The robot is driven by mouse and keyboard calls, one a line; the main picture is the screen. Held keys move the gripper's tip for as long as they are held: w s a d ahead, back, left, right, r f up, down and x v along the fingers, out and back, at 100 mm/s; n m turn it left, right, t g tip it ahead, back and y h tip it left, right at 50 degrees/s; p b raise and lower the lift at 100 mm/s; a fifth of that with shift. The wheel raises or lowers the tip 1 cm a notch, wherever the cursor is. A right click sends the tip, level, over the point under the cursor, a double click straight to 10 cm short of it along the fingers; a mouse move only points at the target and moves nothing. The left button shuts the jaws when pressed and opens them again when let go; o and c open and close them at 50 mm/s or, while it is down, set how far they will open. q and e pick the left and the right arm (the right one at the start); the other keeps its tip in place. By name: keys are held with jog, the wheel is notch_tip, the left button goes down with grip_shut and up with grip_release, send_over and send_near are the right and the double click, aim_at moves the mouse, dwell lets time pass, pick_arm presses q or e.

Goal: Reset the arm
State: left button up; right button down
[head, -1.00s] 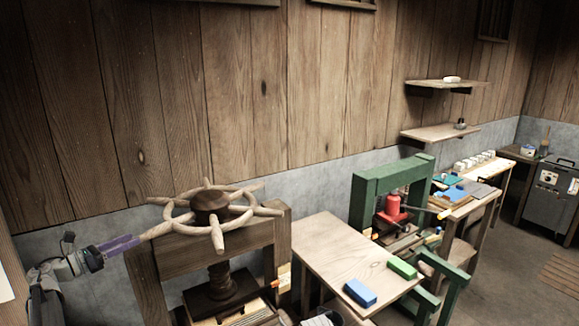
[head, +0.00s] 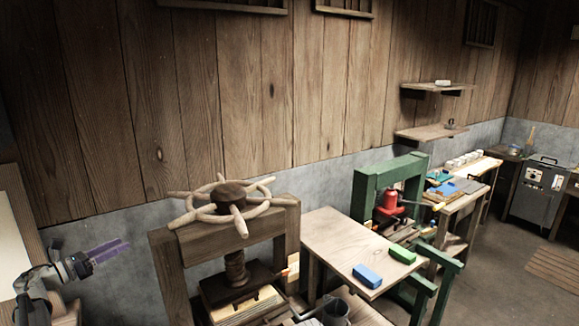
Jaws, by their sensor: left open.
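My left gripper (head: 106,251) is at the lower left in the head view, with purple fingers pointing right and slightly up. It is open and holds nothing. It is apart from the wooden press wheel (head: 222,205), whose nearest spokes lie to its right and higher in the picture. The wheel sits on top of the wooden press frame (head: 166,270). My right gripper is not in view.
A wooden table (head: 345,245) with a blue block (head: 367,275) and a green block (head: 402,254) stands right of the press. A green press frame (head: 365,192) with a red jack (head: 390,200) stands behind it. Open floor lies at the right.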

pick_arm(q)
jog(key=w+d+r+n+t+y, duration=0.3)
jog(key=w+r+n+t+y, duration=0.3)
jog(key=n+y, duration=0.75)
jog(key=s+d+f+n+g+y, duration=0.1)
jog(key=s+d+f+n+g, duration=0.45)
jog(key=f+n, duration=0.55)
jog(key=s+d+f+n+g+y, duration=0.2)
jog(key=s+d+f+n+g, duration=0.2)
jog(key=d+f+n+g, duration=0.45)
jog(key=s+d+f+n+g+h+b, duration=0.1)
jog(key=s+d+f, duration=0.3)
jog(key=s+d, duration=0.4)
jog(key=s+d+f+n+g+h+b, duration=0.1)
jog(key=s+d+f+g, duration=0.2)
jog(key=s+d, duration=0.5)
jog(key=s+d+f+n+g+h+b, duration=0.2)
jog(key=s+d+f, duration=0.4)
jog(key=d, duration=0.6)
jog(key=shift+s+d+g, duration=0.15)
jog(key=shift+s+g, duration=0.35)
jog(key=shift+s, duration=0.55)
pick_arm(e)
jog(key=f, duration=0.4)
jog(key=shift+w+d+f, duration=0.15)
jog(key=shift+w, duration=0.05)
